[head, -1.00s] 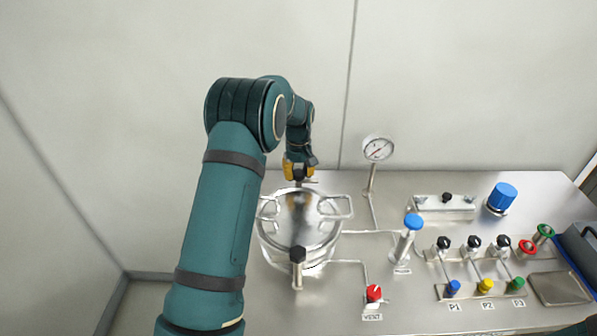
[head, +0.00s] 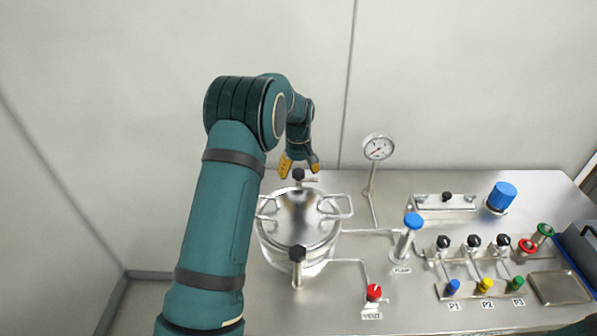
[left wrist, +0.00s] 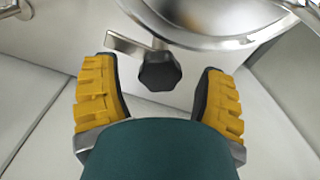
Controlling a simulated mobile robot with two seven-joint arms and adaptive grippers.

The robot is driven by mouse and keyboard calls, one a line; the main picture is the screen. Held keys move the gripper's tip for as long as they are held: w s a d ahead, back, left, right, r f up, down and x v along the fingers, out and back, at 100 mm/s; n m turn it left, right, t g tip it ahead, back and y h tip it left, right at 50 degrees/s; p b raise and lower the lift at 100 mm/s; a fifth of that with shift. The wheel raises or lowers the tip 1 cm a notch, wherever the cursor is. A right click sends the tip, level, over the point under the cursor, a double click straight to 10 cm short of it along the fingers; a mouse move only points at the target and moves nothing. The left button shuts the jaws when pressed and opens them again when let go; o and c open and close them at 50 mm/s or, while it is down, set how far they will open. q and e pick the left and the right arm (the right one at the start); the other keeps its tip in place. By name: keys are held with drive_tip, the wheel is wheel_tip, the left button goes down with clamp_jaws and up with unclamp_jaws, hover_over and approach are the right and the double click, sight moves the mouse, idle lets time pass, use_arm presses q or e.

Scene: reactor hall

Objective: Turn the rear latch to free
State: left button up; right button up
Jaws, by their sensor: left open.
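The rear latch (head: 298,175) is a black knob with a short metal bar, at the back of the round steel vessel (head: 301,243). In the head view its bar points right. In the left wrist view the latch knob (left wrist: 159,71) sits between my fingers, with the bar running left, away from the lid edge (left wrist: 215,40). My left gripper (head: 299,166) is open above and behind the knob, its yellow fingers spread to either side with gaps. A front latch (head: 298,255) with a black knob stands at the vessel's near side. My right gripper is not in view.
To the right stand a pressure gauge (head: 378,147), a blue-topped pump (head: 414,221), a red vent knob (head: 374,292) and a row of valves (head: 474,243). The wall is close behind the bench. Two loop handles flank the lid.

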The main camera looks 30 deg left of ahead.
sight(299, 172)
use_arm(q)
wheel_tip(299, 172, up, 12)
drive_tip(key=shift+f, duration=0.2)
drive_tip(key=shift+f, duration=0.1)
idle(0.6)
